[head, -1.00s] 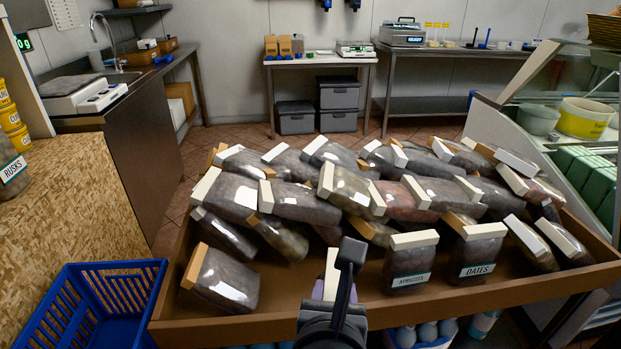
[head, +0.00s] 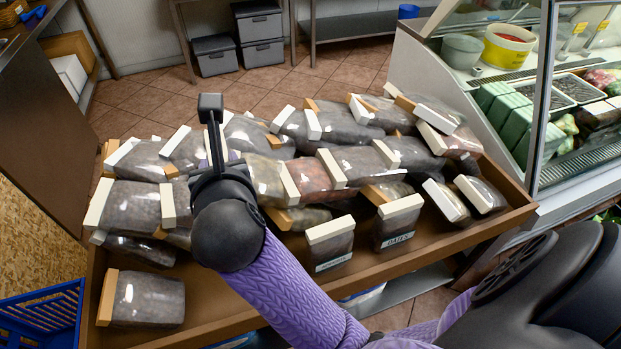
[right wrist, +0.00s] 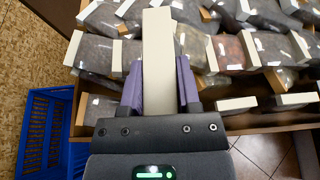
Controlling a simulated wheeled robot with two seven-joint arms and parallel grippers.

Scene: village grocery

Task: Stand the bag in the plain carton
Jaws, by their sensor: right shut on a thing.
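My right gripper (head: 214,146) is shut on the cream top strip of a bag, held above the heap of bags. In the right wrist view the cream strip (right wrist: 158,50) stands between the two purple fingers. The rest of the held bag is hidden behind the gripper, so I cannot see how it hangs. I cannot pick out a plain carton in these views. My left gripper is not in view.
A wide brown bin (head: 240,318) holds many clear bags with cream or tan strips; two labelled ones stand at its front. A blue basket (head: 40,318) is at the lower left. A glass-fronted counter (head: 540,100) stands at the right. Tiled floor (head: 150,95) lies behind the bin.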

